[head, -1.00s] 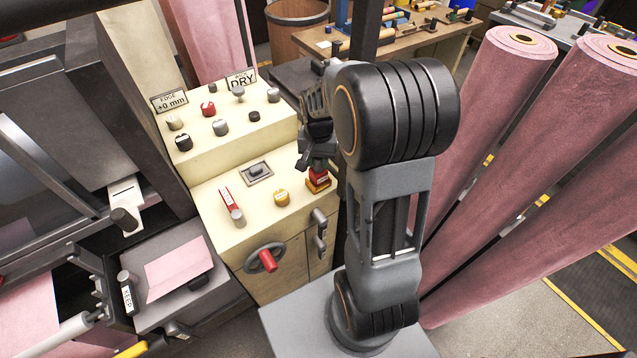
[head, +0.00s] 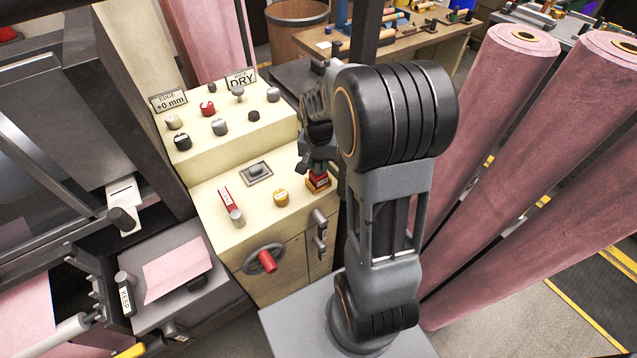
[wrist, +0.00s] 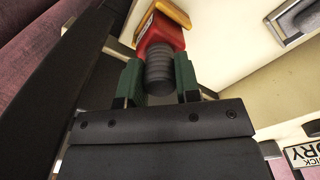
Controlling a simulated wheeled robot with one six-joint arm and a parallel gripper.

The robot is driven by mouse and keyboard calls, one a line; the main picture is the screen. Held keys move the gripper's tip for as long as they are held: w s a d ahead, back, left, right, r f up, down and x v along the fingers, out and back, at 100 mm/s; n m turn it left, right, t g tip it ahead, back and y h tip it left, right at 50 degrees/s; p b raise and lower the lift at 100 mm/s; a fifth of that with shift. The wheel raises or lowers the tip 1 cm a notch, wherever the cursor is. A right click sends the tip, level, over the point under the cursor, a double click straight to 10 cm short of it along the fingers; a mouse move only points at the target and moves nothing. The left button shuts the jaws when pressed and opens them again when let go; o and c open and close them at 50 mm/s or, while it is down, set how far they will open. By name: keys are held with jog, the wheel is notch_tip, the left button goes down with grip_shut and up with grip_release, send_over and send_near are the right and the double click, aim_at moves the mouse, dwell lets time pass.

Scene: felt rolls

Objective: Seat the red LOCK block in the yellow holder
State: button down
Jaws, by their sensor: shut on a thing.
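The red LOCK block (head: 318,180) stands at the right front edge of the cream control panel, under my gripper (head: 314,165). In the wrist view the red block (wrist: 163,36) has a dark ribbed knob (wrist: 158,72) on its near end. The green-padded fingers of my gripper (wrist: 159,82) are shut on that knob, one on each side. The yellow holder (wrist: 178,12) shows just beyond the block, and only a thin part of it (head: 317,189) shows below the block in the head view. The block is at the holder; how deep it sits is hard to tell.
The cream panel (head: 245,225) carries a yellow knob (head: 281,198), a red-handled lever (head: 230,205), a grey switch plate (head: 257,173) and a front handwheel (head: 264,260). A raised bank of knobs (head: 220,126) stands behind. Pink felt rolls (head: 490,120) lean at the right.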

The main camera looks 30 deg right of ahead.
jog(key=c, duration=0.8)
grip_release()
jog(key=shift+o, duration=0.2)
notch_tip(320, 180, up, 14)
jog(key=shift+f, duration=0.15)
dwell(0.4)
jog(key=s+a+f+n+t, duration=0.3)
jog(key=s+a+n, duration=0.4)
jog(key=s, duration=0.5)
jog(key=shift+s+a+n+t, duration=0.3)
jog(key=shift+a+t, duration=0.2)
jog(key=shift+a, duration=0.5)
